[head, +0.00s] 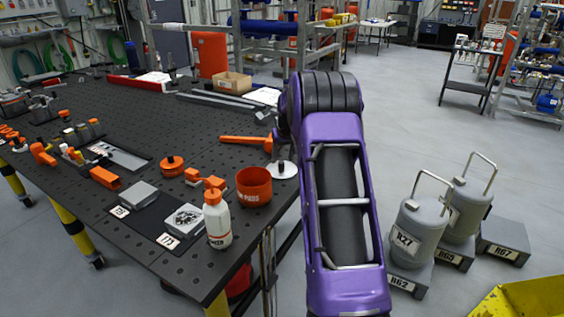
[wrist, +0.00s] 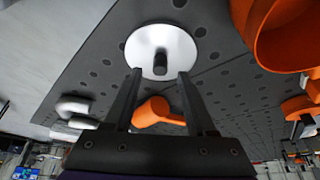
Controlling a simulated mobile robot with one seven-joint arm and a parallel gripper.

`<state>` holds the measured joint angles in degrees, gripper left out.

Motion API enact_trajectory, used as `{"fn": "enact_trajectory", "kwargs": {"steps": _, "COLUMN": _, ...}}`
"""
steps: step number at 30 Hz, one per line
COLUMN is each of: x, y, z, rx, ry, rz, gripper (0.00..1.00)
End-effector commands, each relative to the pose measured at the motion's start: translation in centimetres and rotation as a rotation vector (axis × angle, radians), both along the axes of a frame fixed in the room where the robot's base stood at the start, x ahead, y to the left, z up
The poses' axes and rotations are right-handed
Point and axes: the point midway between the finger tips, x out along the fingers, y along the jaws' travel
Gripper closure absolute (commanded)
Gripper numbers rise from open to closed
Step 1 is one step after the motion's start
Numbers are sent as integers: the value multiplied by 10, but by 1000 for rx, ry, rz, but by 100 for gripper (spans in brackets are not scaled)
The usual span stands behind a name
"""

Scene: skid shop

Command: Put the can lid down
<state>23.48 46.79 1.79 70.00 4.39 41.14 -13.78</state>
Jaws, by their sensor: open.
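The can lid (wrist: 140,45) is a white disc with a dark knob (wrist: 160,63). It appears to lie flat on the perforated bench top, knob up, near the bench's edge. In the head view the lid (head: 286,171) shows just right of the orange can (head: 255,193), apart from it. The can stands upright and open, and shows in the wrist view (wrist: 290,40) at the upper right. My gripper (wrist: 159,73) is open, its two fingertips apart at the lid's near rim, on either side of the knob in the picture. In the head view my purple arm hides most of the gripper.
The dark bench (head: 120,112) carries an orange hammer (head: 240,139) behind the lid, a white bottle (head: 217,222) in front of the can, and grey blocks and orange parts at left. Grey canisters (head: 418,225) stand on the floor at right. A yellow object (head: 525,300) fills the lower right corner.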

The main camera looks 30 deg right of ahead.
Motion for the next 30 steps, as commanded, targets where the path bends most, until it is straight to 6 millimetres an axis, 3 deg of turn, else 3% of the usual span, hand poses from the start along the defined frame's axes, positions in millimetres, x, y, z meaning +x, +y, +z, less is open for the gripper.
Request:
{"fn": "enact_trajectory", "kwargs": {"steps": 6, "x": -18, "y": 4, "z": 47, "rx": 0, "ry": -2, "rz": 0, "gripper": 44}}
{"fn": "enact_trajectory", "kwargs": {"steps": 12, "x": -30, "y": 6, "z": 74, "rx": 0, "ry": -1, "rz": 0, "gripper": 44}}
{"fn": "enact_trajectory", "kwargs": {"steps": 30, "x": -34, "y": 7, "z": 82, "rx": 0, "ry": 1, "rz": 0, "gripper": 44}}
